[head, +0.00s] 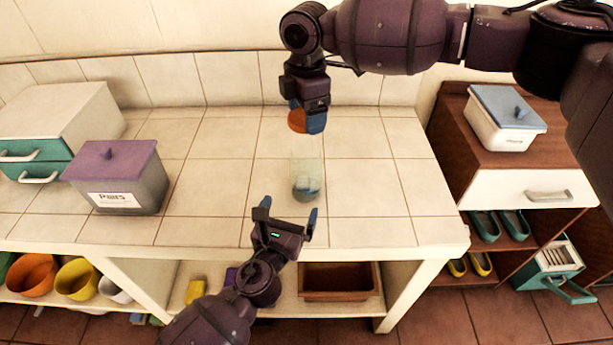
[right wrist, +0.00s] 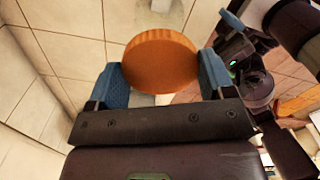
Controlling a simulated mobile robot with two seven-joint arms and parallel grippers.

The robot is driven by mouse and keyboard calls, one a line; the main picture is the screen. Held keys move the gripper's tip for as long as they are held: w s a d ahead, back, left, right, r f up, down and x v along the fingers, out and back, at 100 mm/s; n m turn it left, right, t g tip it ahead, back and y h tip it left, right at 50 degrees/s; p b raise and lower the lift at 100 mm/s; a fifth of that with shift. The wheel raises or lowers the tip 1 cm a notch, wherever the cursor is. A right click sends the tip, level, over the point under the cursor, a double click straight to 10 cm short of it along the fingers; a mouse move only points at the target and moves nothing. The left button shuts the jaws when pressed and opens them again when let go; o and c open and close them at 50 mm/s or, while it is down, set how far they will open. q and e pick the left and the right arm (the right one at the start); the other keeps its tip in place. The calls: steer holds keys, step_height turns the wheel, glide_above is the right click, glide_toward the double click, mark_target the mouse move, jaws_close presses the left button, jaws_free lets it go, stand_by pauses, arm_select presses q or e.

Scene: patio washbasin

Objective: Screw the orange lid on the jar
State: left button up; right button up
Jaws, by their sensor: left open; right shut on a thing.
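The clear glass jar (head: 306,172) stands upright on the tiled counter, with something blue and pale in its bottom. Part of it also shows in the right wrist view (right wrist: 166,6), beyond the lid. My right gripper (head: 307,118) comes down from above and is shut on the round orange lid (head: 297,121), which is above and behind the jar in the head view, apart from it. In the right wrist view the lid (right wrist: 160,62) sits between the blue fingertips. My left gripper (head: 287,212) is open and empty, just in front of the jar, its fingers pointing toward it.
A grey box with a purple lid (head: 115,165) and a white drawer unit (head: 58,120) stand on the counter at left. A brown cabinet (head: 513,150) with a white, blue-lidded box (head: 503,118) is at right. The counter around the jar is clear.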

mark_target(306, 172)
arm_select(q)
steer(key=x, duration=1.2)
steer(key=c, duration=1.2)
arm_select(e)
steer(key=shift+f, duration=2.5)
steer(key=shift+f, duration=0.9)
steer(key=shift+f, duration=0.55)
